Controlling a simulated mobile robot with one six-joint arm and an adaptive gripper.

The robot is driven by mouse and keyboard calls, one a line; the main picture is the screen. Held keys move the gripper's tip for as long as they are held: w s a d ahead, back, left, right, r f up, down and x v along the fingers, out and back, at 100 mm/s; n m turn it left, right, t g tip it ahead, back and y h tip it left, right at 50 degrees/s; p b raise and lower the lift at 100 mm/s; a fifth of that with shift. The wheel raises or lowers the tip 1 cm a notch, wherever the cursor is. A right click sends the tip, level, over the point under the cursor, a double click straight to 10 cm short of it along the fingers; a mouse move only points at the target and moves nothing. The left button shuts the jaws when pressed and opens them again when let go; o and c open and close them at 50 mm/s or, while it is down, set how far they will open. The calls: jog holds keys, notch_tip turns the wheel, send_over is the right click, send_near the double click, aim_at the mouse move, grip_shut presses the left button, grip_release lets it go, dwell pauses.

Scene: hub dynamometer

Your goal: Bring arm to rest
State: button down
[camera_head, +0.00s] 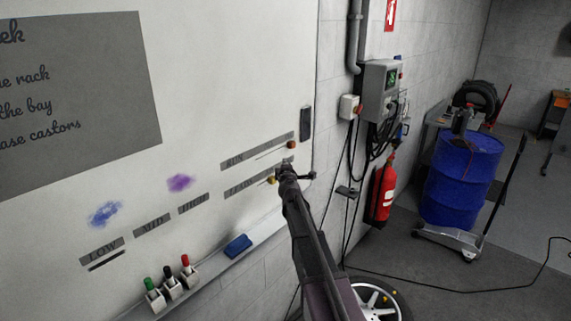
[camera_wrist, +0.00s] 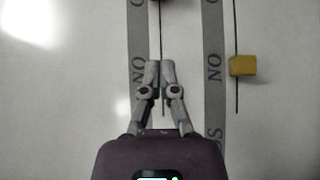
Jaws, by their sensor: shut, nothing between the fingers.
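My gripper (camera_head: 286,170) reaches up toward the whiteboard (camera_head: 200,90) at its right part, in front of the grey label strips. In the wrist view my gripper (camera_wrist: 154,68) is shut and empty, its two fingertips together over the white board. A yellow block (camera_wrist: 243,65) sits to the right of the fingers, on a dark line, apart from them.
A blue eraser (camera_head: 238,246) and several markers in holders (camera_head: 168,282) are on the board's ledge. To the right are a wall control box (camera_head: 381,85) with hanging cables, a red extinguisher (camera_head: 384,190) and a blue drum (camera_head: 462,180) on a dolly. A wheel (camera_head: 375,299) is below my arm.

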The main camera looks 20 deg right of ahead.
jog(key=s+d+f+m+g+h+b, duration=0.1)
jog(key=s+f+m+g+h+b, duration=0.2)
jog(key=s+f+m+g+b, duration=1.25)
jog(key=s+a+f+y, duration=0.2)
jog(key=s+a+f, duration=0.2)
jog(key=s, duration=0.4)
jog(key=s+a+f+g+y+p, duration=0.1)
jog(key=s+a+f+y, duration=0.1)
jog(key=s+a+f, duration=0.2)
jog(key=s+a+f+g+y+p, duration=0.1)
jog(key=s+a+f, duration=0.4)
jog(key=s, duration=0.8)
notch_tip(320, 180, down, 3)
jog(key=shift+f+y, duration=0.1)
jog(key=shift+y, duration=0.8)
